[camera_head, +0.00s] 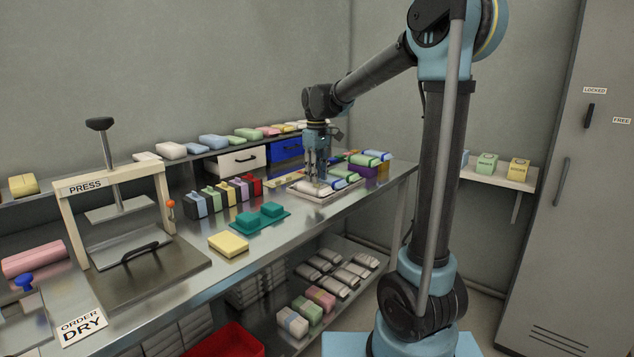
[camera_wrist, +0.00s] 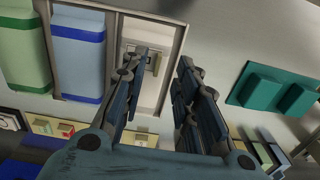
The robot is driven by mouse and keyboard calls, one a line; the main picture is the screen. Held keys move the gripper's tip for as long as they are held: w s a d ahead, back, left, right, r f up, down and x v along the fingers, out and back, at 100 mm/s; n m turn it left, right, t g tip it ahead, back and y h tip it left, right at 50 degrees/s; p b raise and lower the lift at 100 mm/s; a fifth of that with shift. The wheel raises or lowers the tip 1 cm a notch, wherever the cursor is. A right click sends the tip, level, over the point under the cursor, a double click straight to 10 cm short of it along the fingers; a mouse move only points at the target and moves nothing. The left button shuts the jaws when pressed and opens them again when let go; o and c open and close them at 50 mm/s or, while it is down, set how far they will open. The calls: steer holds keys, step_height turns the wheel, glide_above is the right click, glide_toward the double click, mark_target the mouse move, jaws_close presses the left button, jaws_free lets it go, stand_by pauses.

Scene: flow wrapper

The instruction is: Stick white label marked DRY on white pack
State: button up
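My gripper (camera_head: 318,178) points down over a shallow light tray (camera_head: 302,192) at the bench's far right end. In the wrist view my gripper (camera_wrist: 157,65) has its fingers apart, with a pale compartment of the tray (camera_wrist: 110,50) showing between them. A small whitish piece (camera_wrist: 155,62) with a dark mark lies there, partly hidden by the left finger; I cannot read it or tell whether it is label or pack. Beside it are a pale blue pack (camera_wrist: 78,50) with dark blue bands and a green pack (camera_wrist: 22,60). No label reading DRY is legible.
An order card (camera_head: 82,328) reads ORDER DRY. A press (camera_head: 120,205) stands at the left. Teal blocks (camera_head: 262,216), a yellow block (camera_head: 228,244) and a row of coloured packs (camera_head: 222,195) lie near the tray. A shelf (camera_head: 205,155) with packs runs behind.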

step_height(320, 180, up, 9)
stand_by(0.4)
steer(key=shift+r, duration=0.1)
steer(key=s+d+f+m+t, duration=0.1)
steer(key=s+d+f+m, duration=0.3)
steer(key=s+d+f, duration=0.5)
steer(key=s+d+f+m+t, duration=0.1)
steer(key=s+d+f+m, duration=0.3)
steer(key=s+d, duration=0.75)
steer(key=s+d+f+m, duration=0.2)
steer(key=s+f, duration=0.7)
steer(key=f, duration=0.2)
steer(key=shift+s+d+f, duration=0.15)
steer(key=shift+s+f, duration=0.15)
steer(key=shift+s, duration=0.05)
steer(key=shift+w+f, duration=0.2)
steer(key=shift+w, duration=0.25)
